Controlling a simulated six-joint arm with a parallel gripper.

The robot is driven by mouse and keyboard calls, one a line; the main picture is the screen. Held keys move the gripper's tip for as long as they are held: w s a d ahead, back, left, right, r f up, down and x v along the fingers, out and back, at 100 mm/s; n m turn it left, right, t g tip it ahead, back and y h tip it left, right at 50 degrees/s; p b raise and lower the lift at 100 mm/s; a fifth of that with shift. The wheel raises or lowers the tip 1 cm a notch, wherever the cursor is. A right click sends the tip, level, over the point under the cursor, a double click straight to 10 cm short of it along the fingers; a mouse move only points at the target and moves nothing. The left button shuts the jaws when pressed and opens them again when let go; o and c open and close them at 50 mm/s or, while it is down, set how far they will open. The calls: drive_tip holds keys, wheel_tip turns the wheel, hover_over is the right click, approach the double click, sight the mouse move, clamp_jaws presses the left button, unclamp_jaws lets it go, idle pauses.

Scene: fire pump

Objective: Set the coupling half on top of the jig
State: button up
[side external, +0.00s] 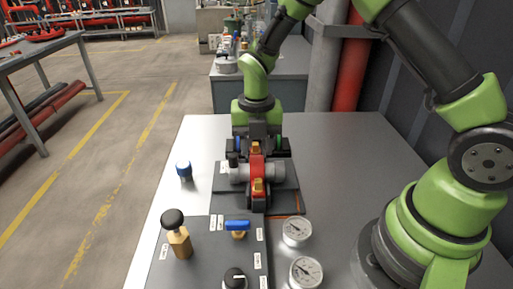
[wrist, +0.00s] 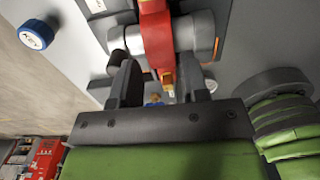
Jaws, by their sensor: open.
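My gripper (side external: 257,146) is open, at the far side of a red-bodied assembly (side external: 257,170) with brass-coloured fittings and a grey cylinder across it. In the wrist view my gripper's two dark fingers (wrist: 158,80) stand apart, with the lower end of the red assembly (wrist: 155,35) showing between them. I cannot tell whether they touch it. The assembly sits on a dark plate (side external: 228,207). No part is plainly recognizable as the coupling half or the jig; the fingers and gripper body hide some of the area.
A blue-topped round piece (side external: 184,170) stands left of the dark plate; it also shows in the wrist view (wrist: 37,35). In front are a brass post with black knob (side external: 178,238), a blue-handled valve (side external: 238,226) and two gauges (side external: 297,232). The right tabletop (side external: 345,160) is clear.

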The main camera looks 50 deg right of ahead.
drive_tip(key=shift+r, duration=0.3)
drive_tip(key=o, duration=0.8)
wheel_tip(320, 180, up, 7)
idle(0.7)
